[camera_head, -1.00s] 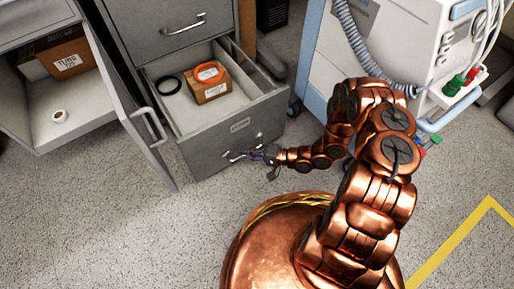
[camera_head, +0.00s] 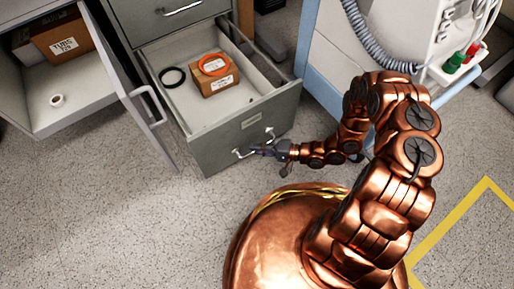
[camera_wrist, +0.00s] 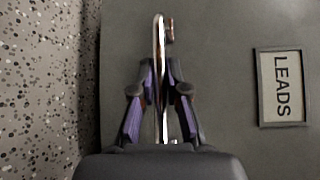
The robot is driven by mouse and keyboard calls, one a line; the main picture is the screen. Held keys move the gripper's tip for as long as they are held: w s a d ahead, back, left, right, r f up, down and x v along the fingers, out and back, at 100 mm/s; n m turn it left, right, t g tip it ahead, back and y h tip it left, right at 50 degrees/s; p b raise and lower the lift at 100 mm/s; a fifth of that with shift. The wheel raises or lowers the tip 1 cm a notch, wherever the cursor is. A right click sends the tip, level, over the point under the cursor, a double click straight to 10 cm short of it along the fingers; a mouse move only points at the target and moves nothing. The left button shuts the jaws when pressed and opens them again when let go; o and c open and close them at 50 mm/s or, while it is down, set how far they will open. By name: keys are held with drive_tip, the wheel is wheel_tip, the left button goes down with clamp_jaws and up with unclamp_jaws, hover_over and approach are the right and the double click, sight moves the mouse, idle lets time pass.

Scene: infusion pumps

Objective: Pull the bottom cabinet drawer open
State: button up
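The bottom cabinet drawer (camera_head: 225,120) is pulled out, with its inside showing in the head view. Its grey front carries a metal bar handle (camera_head: 254,144) and a label, which reads LEADS in the wrist view (camera_wrist: 282,86). My gripper (camera_head: 262,151) is at the handle, low on the drawer front. In the wrist view its two fingers (camera_wrist: 160,88) sit close on either side of the handle bar (camera_wrist: 158,45) and appear shut on it. Inside the drawer are a small cardboard box (camera_head: 214,80), an orange ring (camera_head: 214,64) on the box and a black ring (camera_head: 173,77).
An open cabinet door (camera_head: 135,90) stands just left of the drawer. A shelf with a cardboard box (camera_head: 62,36) and a white roll (camera_head: 57,100) is behind it. A white and blue medical cart (camera_head: 325,50) stands to the right. Speckled floor is clear in front.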

drive_tip(key=o, duration=0.4)
drive_tip(key=shift+r, duration=0.1)
